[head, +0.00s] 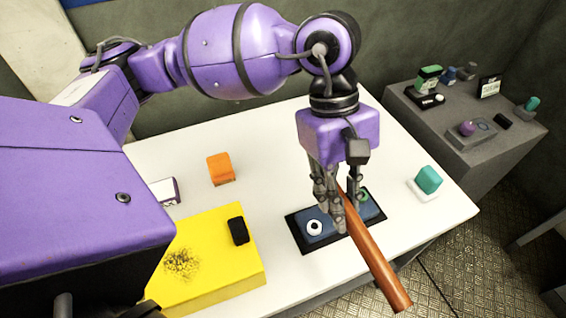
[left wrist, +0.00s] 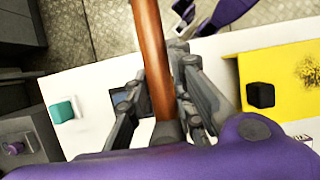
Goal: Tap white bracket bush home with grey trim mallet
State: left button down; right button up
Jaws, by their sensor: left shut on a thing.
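My left gripper (head: 333,220) is shut around the brown wooden handle (head: 375,258) of what appears to be the mallet. The handle slants down to the right over the front of the table; in the left wrist view (left wrist: 152,60) it runs up between the fingers. The mallet's grey head cannot be made out. The white bush (head: 314,227), a ring with a dark centre, sits on a blue bracket (head: 320,240) in a black tray, just left of the fingers. Whether the mallet touches the bracket is unclear. Part of my other arm (left wrist: 222,14) shows at the wrist view's top edge.
A yellow block (head: 215,262) with a black piece (head: 238,231) stands left of the bracket. An orange block (head: 221,169) is behind it. A teal block (head: 428,180) on a white base is at right. A grey side table (head: 465,165) holds several small items.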

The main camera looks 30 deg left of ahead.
pick_arm(q)
jog(key=shift+d+r, duration=0.1)
pick_arm(e)
jog(key=shift+w+r, duration=0.1)
jog(key=shift+w, duration=0.25)
pick_arm(q)
jog(key=shift+f+b, duration=0.35)
jog(key=shift+f, duration=0.15)
notch_tip(320, 180, down, 4)
jog(key=shift+r+b, duration=0.1)
jog(key=shift+b, duration=0.95)
pick_arm(e)
jog(key=f, duration=0.1)
jog(key=s+d+f, duration=0.1)
jog(key=shift+s+f, duration=0.15)
jog(key=shift+f, duration=0.2)
jog(key=shift+a, duration=0.1)
